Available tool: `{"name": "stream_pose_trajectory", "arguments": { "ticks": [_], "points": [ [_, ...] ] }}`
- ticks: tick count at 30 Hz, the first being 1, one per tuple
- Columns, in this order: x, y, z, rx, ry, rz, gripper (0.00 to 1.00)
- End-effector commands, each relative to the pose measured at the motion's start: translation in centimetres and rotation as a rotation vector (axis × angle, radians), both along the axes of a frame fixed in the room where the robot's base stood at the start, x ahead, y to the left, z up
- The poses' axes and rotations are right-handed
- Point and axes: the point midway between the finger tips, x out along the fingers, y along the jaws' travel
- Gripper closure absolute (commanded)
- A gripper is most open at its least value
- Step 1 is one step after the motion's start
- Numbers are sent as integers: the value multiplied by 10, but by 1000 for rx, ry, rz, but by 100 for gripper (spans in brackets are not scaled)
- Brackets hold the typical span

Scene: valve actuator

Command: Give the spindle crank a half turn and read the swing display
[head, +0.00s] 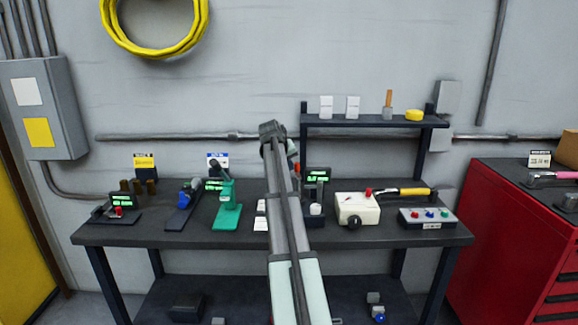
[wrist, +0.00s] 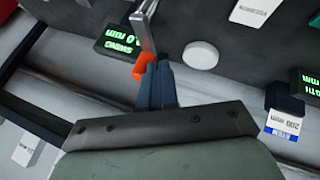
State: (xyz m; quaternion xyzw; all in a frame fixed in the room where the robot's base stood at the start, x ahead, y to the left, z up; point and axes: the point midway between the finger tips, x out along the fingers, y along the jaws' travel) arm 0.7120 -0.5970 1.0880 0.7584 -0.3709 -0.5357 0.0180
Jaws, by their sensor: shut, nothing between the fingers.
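The swing display (wrist: 120,40) shows upside down in the wrist view, with green text; a zero and "mm" can be made out, the full value cannot. In the head view it is the dark box with green text (head: 317,174). An orange grip (wrist: 144,63) at the end of a metal bar (wrist: 143,28), seemingly the spindle crank, stands in front of it. My gripper (wrist: 160,72) is shut and empty, its fingertips close beside the orange grip; I cannot tell whether they touch. In the head view my arm hides most of the gripper and crank.
A white round cap (wrist: 200,54) lies close to the fingers. On the bench (head: 385,236) stand a green press (head: 226,211), a blue-handled device (head: 186,199), a cream box (head: 357,209) and a button panel (head: 428,218). A shelf (head: 375,121) rises at the back.

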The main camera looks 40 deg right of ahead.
Motion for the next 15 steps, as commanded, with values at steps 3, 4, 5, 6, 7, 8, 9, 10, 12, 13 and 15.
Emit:
{"name": "stream_pose_trajectory", "arguments": {
  "ticks": [3, 4, 5, 6, 7, 8, 9, 10, 12, 13, 15],
  "points": [
    [2, -2, 0, -2, 1, -48, 100],
    [2, -2, 0, -1, 0, -60, 100],
    [1, -2, 0, 0, 0, -68, 100],
    [1, -2, 0, 0, 1, -77, 100],
    [1, -2, 0, -1, 0, -83, 100],
    [1, -2, 0, -1, 1, -89, 100],
    [1, -3, 0, -1, 1, -98, 100],
    [1, -3, 0, -1, 1, -106, 100],
    [1, -3, 0, -1, 0, -124, 100],
    [1, -4, 0, -1, 0, -133, 100],
    [1, -4, 0, -1, 1, -161, 100]
  ]
}}
